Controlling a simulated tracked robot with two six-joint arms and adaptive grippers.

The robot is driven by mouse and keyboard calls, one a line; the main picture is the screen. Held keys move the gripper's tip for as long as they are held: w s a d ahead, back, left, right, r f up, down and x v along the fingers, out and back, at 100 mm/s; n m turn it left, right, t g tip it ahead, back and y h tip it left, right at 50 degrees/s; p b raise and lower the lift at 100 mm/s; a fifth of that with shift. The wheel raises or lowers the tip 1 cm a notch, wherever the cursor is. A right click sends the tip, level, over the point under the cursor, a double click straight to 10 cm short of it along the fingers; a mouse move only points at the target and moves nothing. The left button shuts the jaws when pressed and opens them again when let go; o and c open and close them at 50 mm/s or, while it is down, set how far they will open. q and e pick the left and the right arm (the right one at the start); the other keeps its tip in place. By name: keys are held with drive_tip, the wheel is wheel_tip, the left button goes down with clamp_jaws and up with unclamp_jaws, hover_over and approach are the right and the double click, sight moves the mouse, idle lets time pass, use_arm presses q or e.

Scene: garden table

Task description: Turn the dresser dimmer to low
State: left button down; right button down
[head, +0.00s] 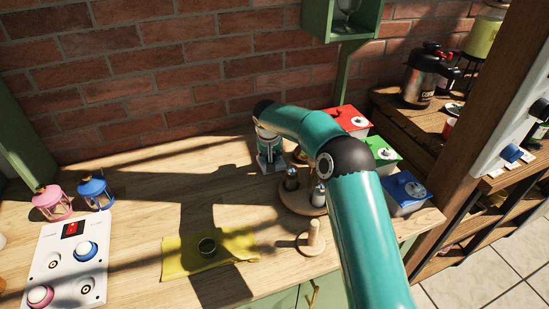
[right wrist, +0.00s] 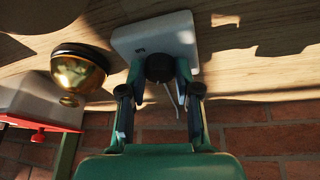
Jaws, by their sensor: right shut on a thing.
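The dimmer is a pale box (right wrist: 180,35) with a round black knob (right wrist: 160,68), seen in the right wrist view. My right gripper (right wrist: 159,78) is shut on the knob, one finger on each side. A thin pale strip (right wrist: 172,94) shows by the knob; I cannot read a setting from it. In the head view my right arm reaches across the table to the wall side, with its gripper (head: 268,160) pointing down there. The dimmer is mostly hidden by the gripper in that view. My left gripper is not in view.
A brass dome (right wrist: 78,72) stands close beside the dimmer. Red (head: 347,119), green (head: 384,152) and blue (head: 405,190) boxes line the table's right side. A round wooden stand (head: 290,200) is under my arm. A yellow cloth (head: 180,258) with a small cup lies in front.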

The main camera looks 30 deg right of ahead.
drive_tip(key=shift+m+g+h, duration=0.3)
drive_tip(key=shift+m+h, duration=0.1)
drive_tip(key=shift+m, duration=0.8)
drive_tip(key=shift+m+g, duration=0.4)
drive_tip(key=shift+m, duration=0.7)
drive_tip(key=c, duration=0.8)
unclamp_jaws()
drive_tip(key=shift+w, duration=0.1)
drive_tip(key=shift+r, duration=0.1)
